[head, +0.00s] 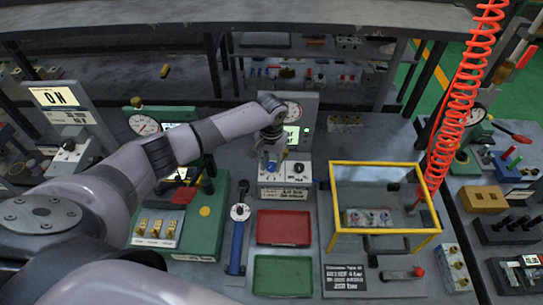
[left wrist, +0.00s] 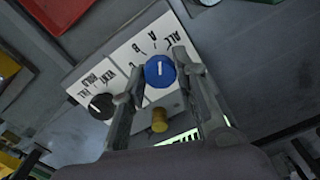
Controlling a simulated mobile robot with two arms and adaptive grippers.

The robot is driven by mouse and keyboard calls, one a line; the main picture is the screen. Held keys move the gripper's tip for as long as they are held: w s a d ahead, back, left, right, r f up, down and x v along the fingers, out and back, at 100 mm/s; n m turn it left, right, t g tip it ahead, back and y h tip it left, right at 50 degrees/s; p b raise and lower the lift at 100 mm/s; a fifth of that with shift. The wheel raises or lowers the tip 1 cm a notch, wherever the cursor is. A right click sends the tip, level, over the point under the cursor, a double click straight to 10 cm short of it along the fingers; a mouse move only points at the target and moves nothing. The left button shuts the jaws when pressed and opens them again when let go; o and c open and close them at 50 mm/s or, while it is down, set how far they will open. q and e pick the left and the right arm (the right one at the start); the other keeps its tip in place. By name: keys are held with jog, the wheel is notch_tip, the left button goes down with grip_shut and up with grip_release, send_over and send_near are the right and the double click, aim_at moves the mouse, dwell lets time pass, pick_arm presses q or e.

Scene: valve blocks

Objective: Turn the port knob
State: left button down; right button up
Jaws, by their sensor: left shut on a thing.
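The port knob is a blue round knob (left wrist: 160,76) with a white mark, beside the labels ALL, A and B on a white valve panel (left wrist: 146,36). The mark points roughly toward the A and B side; the exact setting is hard to tell. My left gripper (left wrist: 163,70) has a finger on each side of the knob and is shut on it. In the head view my left gripper (head: 271,160) reaches down to the panel and partly hides the knob. A black knob (left wrist: 101,106) by VENT, HOLD and FILL is on the same panel. My right gripper is not in view.
A gauge (head: 293,110) and a green display (head: 291,135) stand behind the panel. A red tray (head: 284,242) and a green tray (head: 283,291) lie in front. A yellow-framed guard (head: 384,233) is to the right, near a coiled red hose (head: 464,90).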

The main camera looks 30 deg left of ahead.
aim_at(271, 165)
pick_arm(q)
jog(key=shift+r+n+p, duration=0.1)
jog(key=shift+n+p, duration=1)
jog(key=shift+n, duration=0.2)
jog(key=c, duration=1.3)
grip_release()
jog(key=shift+o, duration=0.3)
notch_tip(271, 165, up, 12)
